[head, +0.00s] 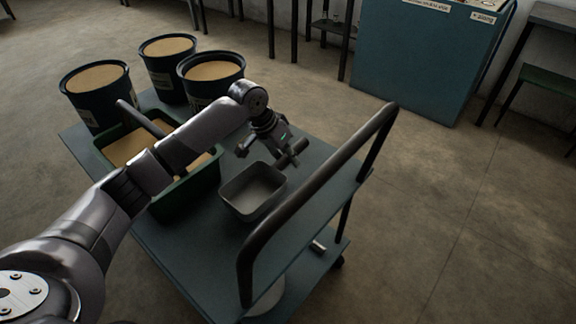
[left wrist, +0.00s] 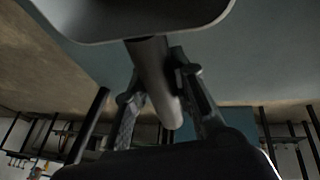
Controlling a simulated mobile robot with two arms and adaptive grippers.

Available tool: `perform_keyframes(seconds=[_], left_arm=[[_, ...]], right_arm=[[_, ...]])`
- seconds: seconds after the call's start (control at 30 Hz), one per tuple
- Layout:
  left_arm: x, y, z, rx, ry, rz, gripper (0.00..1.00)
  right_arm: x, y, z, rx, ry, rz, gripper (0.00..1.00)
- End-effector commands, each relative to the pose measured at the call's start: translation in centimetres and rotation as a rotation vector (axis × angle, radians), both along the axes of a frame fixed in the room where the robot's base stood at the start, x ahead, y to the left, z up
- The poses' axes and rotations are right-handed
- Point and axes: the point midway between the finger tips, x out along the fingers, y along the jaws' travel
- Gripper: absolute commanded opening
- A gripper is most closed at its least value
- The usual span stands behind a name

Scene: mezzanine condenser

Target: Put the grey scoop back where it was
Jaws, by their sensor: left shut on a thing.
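The grey scoop (head: 252,192) is a rectangular open pan with rounded corners, over the right part of the cart top. My left gripper (head: 280,152) is at its far side, shut on its handle. In the left wrist view the handle (left wrist: 154,75) runs between the two fingers (left wrist: 160,100), and the scoop's pan (left wrist: 130,15) shows at the top edge. The pan looks empty and close above or on the cart top; I cannot tell whether it touches. My right gripper is not in view.
A green bin (head: 186,192) of tan material stands left of the scoop, partly behind my arm. Several dark buckets (head: 168,82) of similar material stand at the back left. The cart's bent push handle (head: 318,185) rises close on the right. A teal cabinet (head: 415,65) stands behind.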

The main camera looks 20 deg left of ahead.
Motion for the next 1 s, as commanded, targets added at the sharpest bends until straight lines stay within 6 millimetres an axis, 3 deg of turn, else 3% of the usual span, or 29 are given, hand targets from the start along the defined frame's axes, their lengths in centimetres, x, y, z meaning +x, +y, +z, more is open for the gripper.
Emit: perform_keyframes(seconds=[0.03,0.17,0.6,0.63,0.9,1.0], left_arm=[[-0.1,0.0,-1.1,0.0,0.003,0.0,0.0],[0.0,0.0,-2.5,0.0,0.001,0.001,0.0],[0.0,0.0,-2.8,0.0,0.001,0.001,0.0],[0.0,0.0,-2.9,0.0,0.001,0.001,0.25],[0.0,0.0,-2.9,0.0,0.001,0.001,0.43],[0.0,0.0,-2.9,0.0,0.001,0.001,0.43]], right_arm=[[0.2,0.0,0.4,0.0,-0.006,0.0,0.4],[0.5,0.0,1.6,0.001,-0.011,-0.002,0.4],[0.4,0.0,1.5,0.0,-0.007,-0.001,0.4],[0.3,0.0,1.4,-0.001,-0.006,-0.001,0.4],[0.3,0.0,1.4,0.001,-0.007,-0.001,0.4],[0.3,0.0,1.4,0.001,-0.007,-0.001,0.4]])
